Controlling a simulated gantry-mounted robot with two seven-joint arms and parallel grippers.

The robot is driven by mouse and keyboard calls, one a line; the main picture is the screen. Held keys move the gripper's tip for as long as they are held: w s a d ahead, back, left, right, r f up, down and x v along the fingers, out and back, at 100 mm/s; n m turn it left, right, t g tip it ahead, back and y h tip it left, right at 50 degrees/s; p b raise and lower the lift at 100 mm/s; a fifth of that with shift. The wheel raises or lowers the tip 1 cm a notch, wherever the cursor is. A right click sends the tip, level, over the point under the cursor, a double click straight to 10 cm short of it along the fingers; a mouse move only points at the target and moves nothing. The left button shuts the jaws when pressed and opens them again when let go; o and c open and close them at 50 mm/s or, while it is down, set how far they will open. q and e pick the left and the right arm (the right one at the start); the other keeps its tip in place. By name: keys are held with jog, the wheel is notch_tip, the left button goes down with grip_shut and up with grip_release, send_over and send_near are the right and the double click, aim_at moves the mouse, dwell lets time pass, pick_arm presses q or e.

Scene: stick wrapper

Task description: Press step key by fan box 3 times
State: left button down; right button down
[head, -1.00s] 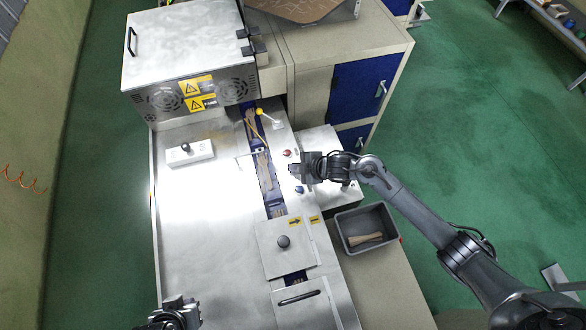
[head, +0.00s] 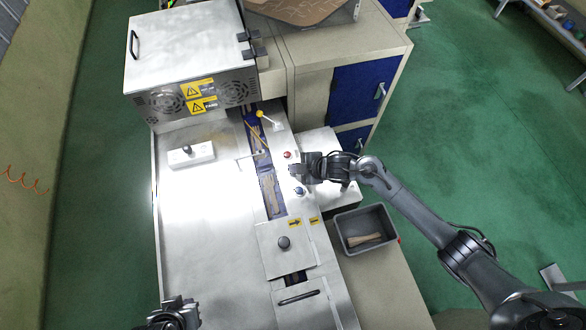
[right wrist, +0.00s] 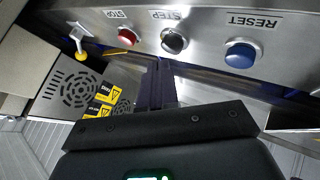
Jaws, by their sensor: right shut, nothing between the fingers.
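The fan box (head: 190,60) is the silver box with two fans and yellow warning labels at the upper left of the head view. Part of it shows in the right wrist view (right wrist: 75,95). The black STEP key (right wrist: 174,41) sits between the red STOP button (right wrist: 128,36) and the blue RESET button (right wrist: 239,54). In the head view my right gripper (head: 299,172) is over the panel between the red and blue buttons and hides the key. It is shut and empty; contact with the key cannot be told. My left gripper (head: 174,314) is partly visible at the bottom edge.
A blue channel (head: 276,207) carries wooden sticks (head: 268,188) left of the buttons. A yellow-knobbed lever (head: 260,113) stands near the fan box. A grey bin (head: 352,245) with sticks in it lies to the right. A white switch block (head: 190,154) is on the steel table.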

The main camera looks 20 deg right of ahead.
jog(key=shift+r, duration=0.15)
notch_tip(320, 180, up, 5)
jog(key=p, duration=0.5)
dwell(0.3)
dwell(1.9)
dwell(0.5)
